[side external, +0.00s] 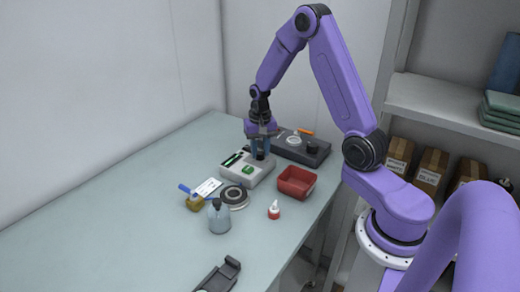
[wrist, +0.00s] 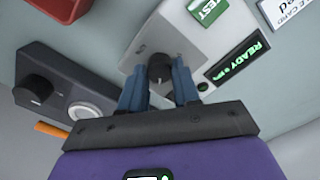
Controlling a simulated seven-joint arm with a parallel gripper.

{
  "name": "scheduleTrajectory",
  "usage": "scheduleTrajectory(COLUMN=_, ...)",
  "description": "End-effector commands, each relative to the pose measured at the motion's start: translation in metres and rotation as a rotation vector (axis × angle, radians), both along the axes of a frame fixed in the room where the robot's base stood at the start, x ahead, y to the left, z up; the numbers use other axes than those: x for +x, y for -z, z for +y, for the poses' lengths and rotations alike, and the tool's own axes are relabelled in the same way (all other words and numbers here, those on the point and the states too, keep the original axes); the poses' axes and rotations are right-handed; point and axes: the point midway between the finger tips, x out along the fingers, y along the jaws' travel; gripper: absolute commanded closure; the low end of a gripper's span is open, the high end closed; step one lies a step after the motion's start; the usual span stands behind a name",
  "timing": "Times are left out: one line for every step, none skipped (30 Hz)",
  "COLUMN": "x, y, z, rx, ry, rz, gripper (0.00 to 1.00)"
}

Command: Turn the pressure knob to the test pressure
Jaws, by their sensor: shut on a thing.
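The tester is a light grey box (side external: 236,172) at the far end of the table. In the wrist view the tester (wrist: 164,36) shows a green TEST button (wrist: 207,11) and a dark display (wrist: 237,62) reading READY. A black pressure knob (wrist: 160,67) stands on its top. My gripper (wrist: 160,86) points down at it, with a blue finger on either side, and is shut on the knob. In the side view my gripper (side external: 261,150) mostly hides the knob. I cannot read the knob's setting.
A dark grey unit (side external: 305,150) with a black knob and white ring stands behind the tester, an orange stick beside it. A red bin (side external: 296,182), small red-based bottle (side external: 274,210), round reel (side external: 233,196) and grey-blue bottle (side external: 218,217) stand nearer. The table's left is clear.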

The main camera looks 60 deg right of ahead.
Motion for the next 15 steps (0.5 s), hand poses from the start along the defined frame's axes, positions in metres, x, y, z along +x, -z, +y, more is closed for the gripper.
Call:
scheduleTrajectory(x=-0.0004, y=-0.0002, z=0.0008, rx=0.001, ry=0.036, rz=0.002, gripper=0.99)
scheduleTrajectory(x=-0.0005, y=-0.0002, z=0.0005, rx=0.001, ry=0.057, rz=0.002, gripper=0.99)
scheduleTrajectory(x=-0.0005, y=-0.0002, z=0.0007, rx=0.001, ry=0.084, rz=0.002, gripper=0.99)
scheduleTrajectory(x=-0.0004, y=-0.0002, z=0.0008, rx=0.001, ry=0.103, rz=0.002, gripper=0.99)
scheduleTrajectory(x=-0.0005, y=-0.0002, z=0.0005, rx=0.001, ry=0.121, rz=0.002, gripper=0.99)
scheduleTrajectory(x=-0.0005, y=-0.0002, z=0.0005, rx=0.001, ry=0.145, rz=0.001, gripper=0.99)
scheduleTrajectory(x=-0.0005, y=-0.0002, z=0.0006, rx=0.001, ry=0.159, rz=0.002, gripper=0.99)
scheduleTrajectory(x=-0.0005, y=-0.0002, z=0.0007, rx=0.001, ry=0.174, rz=0.002, gripper=0.99)
scheduleTrajectory(x=-0.0005, y=-0.0002, z=0.0006, rx=0.001, ry=0.191, rz=0.002, gripper=0.99)
scheduleTrajectory(x=-0.0005, y=-0.0002, z=0.0005, rx=0.001, ry=0.204, rz=0.002, gripper=0.99)
scheduleTrajectory(x=-0.0005, y=-0.0002, z=0.0005, rx=0.001, ry=0.215, rz=0.002, gripper=0.99)
scheduleTrajectory(x=-0.0005, y=-0.0002, z=0.0005, rx=0.001, ry=0.227, rz=0.002, gripper=0.99)
scheduleTrajectory(x=-0.0006, y=-0.0002, z=0.0004, rx=0.001, ry=0.236, rz=0.002, gripper=0.99)
scheduleTrajectory(x=-0.0007, y=-0.0002, z=0.0003, rx=0.001, ry=0.244, rz=0.002, gripper=0.99)
scheduleTrajectory(x=-0.0007, y=-0.0002, z=0.0003, rx=0.001, ry=0.251, rz=0.002, gripper=0.99)
